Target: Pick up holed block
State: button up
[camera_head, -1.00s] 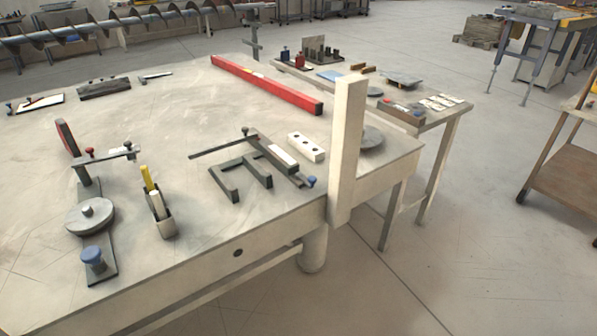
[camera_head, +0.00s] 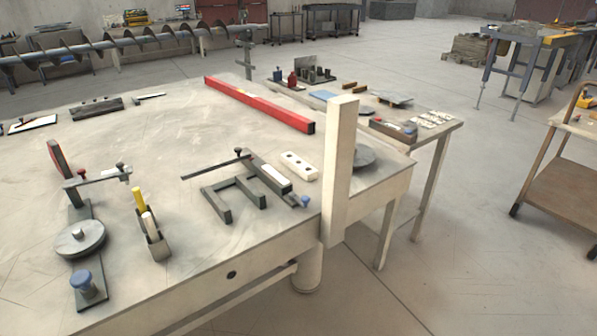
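The holed block (camera_head: 299,166) is a small white bar with several dark round holes in its top. It lies flat on the large pale table (camera_head: 150,120), near the table's right end. It sits between a dark metal frame fixture (camera_head: 233,200) on its left and an upright pale post (camera_head: 340,170) on its right, apart from both. My gripper is not in view.
A long red beam (camera_head: 258,104) lies behind the block. A grey disc (camera_head: 363,156) is beyond the post. A tool holder (camera_head: 151,236) and a clamp with a round base (camera_head: 80,239) stand at left. A side table (camera_head: 447,128) adjoins at right; floor is open in front.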

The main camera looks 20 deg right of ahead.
aim_at(307, 173)
jog(key=z, duration=0.95)
jog(key=j+z, duration=0.25)
jog(key=j, duration=0.15)
jog(key=k+j+z, duration=0.1)
jog(key=j+z, duration=0.2)
jog(key=i+j, duration=0.8)
jog(key=i, duration=0.55)
